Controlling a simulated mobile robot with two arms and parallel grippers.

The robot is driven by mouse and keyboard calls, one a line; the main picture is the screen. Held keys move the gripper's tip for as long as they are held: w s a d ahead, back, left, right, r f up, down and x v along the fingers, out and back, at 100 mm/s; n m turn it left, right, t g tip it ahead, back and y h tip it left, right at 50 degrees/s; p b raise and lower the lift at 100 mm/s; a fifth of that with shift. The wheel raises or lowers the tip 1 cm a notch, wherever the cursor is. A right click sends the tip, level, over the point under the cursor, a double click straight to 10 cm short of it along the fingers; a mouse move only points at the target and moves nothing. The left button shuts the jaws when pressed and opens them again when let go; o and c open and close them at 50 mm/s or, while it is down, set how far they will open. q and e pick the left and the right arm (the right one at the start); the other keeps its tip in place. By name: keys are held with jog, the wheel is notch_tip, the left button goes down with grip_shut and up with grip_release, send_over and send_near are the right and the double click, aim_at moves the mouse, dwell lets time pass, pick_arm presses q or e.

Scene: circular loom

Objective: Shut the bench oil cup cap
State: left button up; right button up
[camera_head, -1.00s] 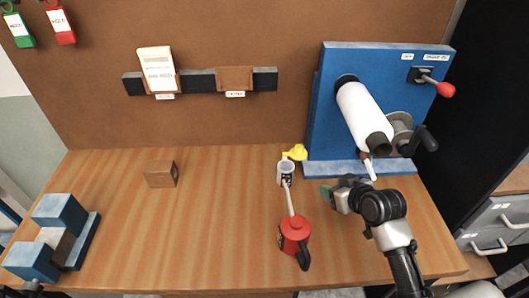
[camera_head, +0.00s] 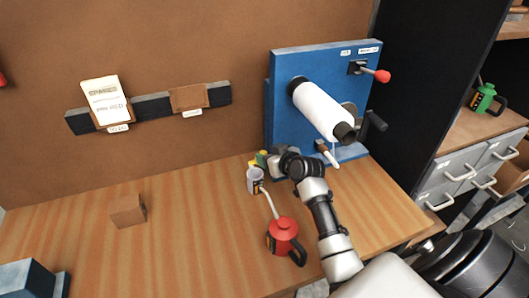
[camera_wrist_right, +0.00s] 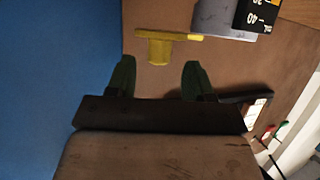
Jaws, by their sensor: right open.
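The bench oil cup (camera_head: 255,181) is a pale cylinder on the bench, left of the blue machine. Its yellow cap (camera_head: 251,163) is open, out past the cup's back edge and partly hidden by my gripper. In the right wrist view the cap (camera_wrist_right: 155,47) extends from the rim of the cup (camera_wrist_right: 222,20), its stub pointing toward my fingers. My right gripper (camera_wrist_right: 157,75) is open and empty; the cap's stub lies just beyond the gap between its green fingertips. In the head view the right gripper (camera_head: 266,159) is right beside the cap. My left gripper is not in view.
A red oil can (camera_head: 283,238) stands in front of the cup, its spout reaching toward it. The blue machine (camera_head: 285,75) with a white roller (camera_head: 320,107) is close behind my right gripper.

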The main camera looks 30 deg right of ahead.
jog(key=shift+x, duration=1.2)
jog(key=shift+d, duration=0.1)
grip_shut()
